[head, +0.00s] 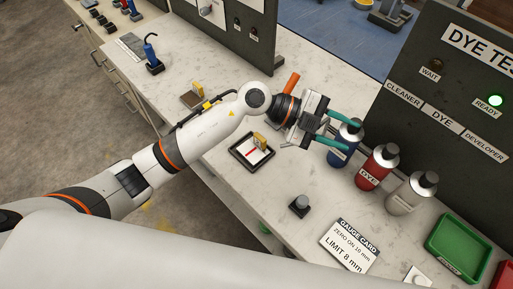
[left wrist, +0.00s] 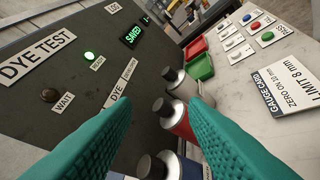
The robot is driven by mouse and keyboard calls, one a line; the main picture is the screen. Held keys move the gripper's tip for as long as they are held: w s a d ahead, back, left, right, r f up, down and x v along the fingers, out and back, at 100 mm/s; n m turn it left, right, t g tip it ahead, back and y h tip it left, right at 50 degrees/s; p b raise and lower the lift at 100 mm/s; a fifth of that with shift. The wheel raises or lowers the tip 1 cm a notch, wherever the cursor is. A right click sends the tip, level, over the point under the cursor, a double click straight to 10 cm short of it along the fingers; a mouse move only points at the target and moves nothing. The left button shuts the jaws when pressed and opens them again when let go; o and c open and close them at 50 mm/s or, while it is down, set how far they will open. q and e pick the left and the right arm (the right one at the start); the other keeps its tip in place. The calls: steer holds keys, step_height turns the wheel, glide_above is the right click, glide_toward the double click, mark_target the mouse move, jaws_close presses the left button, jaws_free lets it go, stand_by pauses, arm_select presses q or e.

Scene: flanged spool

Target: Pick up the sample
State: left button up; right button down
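A black-rimmed tray (head: 239,153) lies on the bench left of my left gripper. In it are a white piece with a red line (head: 251,153) and a small yellow piece (head: 260,139); I cannot tell for certain which is the sample. My left gripper (head: 337,130) has teal fingers spread apart with nothing clamped between them. It is over the bench by the blue bottle (head: 339,152), partly covering it. In the left wrist view the open fingers (left wrist: 165,120) frame the bottles. My right gripper does not show.
A red bottle (head: 374,169) and a grey bottle (head: 408,195) stand by the dark dye-test panel (head: 400,92), whose READY light is green. A gauge card (head: 348,246), a black knob (head: 299,205) and a green bin (head: 457,244) are nearer. Bench between tray and knob is clear.

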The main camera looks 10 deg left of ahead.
arm_select(q)
steer(key=w+a+f+y, duration=0.3)
steer(key=a+f+y, duration=0.3)
steer(key=f+y, duration=0.1)
steer(key=n+y, duration=0.3)
steer(key=y, duration=0.5)
glide_above(260, 136)
steer(key=shift+t, duration=0.3)
step_height(260, 136, down, 7)
steer(key=shift+s+d+r+p, duration=0.1)
steer(key=shift+d+p, duration=0.05)
steer(key=shift+p, duration=1.05)
steer(key=shift+f+p, duration=0.45)
steer(key=shift+f, duration=0.15)
step_height(260, 136, down, 4)
steer(key=shift+r+p, duration=0.2)
steer(key=shift+p, duration=0.5)
steer(key=shift+f, duration=0.4)
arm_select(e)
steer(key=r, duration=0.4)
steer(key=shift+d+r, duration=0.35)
arm_select(q)
steer(key=shift+c, duration=0.3)
steer(key=shift+r, duration=0.1)
jaws_close()
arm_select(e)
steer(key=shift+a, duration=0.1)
